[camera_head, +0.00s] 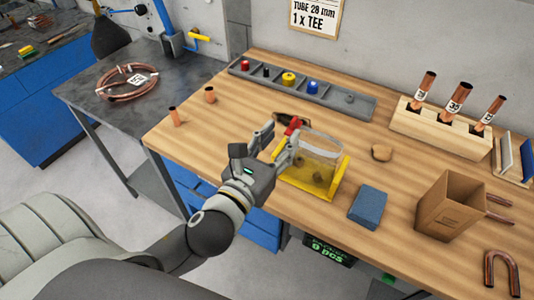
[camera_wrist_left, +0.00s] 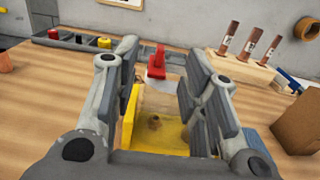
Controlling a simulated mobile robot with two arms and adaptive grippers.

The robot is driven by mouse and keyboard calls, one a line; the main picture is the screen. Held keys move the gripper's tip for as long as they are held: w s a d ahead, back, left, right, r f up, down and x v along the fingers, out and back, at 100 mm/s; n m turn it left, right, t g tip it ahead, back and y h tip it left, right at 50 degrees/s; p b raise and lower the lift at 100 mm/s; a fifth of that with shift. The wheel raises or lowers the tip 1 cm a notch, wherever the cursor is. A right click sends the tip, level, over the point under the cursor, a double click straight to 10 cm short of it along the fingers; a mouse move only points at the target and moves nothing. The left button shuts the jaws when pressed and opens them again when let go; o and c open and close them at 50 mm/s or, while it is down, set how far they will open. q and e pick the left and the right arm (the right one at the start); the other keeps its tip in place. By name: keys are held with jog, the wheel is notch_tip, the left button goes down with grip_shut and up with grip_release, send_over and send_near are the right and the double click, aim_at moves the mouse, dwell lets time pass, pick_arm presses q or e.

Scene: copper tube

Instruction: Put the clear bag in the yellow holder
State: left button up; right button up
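The clear bag (camera_head: 322,146) stands upright in the yellow holder (camera_head: 338,188); small brown pieces show through its lower part. A red clip-like piece (camera_head: 293,126) is at the bag's left end. My left gripper (camera_head: 280,140) is at the left side of the bag and holder, its fingers spread apart. In the left wrist view, the gripper (camera_wrist_left: 155,95) is open, with the red piece (camera_wrist_left: 157,63), part of the bag (camera_wrist_left: 160,103) and the holder (camera_wrist_left: 129,118) seen between and beyond the fingers. Contact with the bag cannot be told. My right gripper is not in view.
A blue sponge-like block (camera_head: 368,207) and a cardboard box (camera_head: 450,204) are to the right. A grey tray (camera_head: 340,95) and a wooden block with copper tubes (camera_head: 440,128) are behind. Two copper pieces (camera_head: 210,95) stand at the left.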

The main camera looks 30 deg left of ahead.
pick_arm(q)
jog(key=s+p, duration=0.2)
jog(key=s, duration=0.3)
jog(key=shift+r+p, duration=0.1)
jog(key=shift+p, duration=0.25)
dwell(0.4)
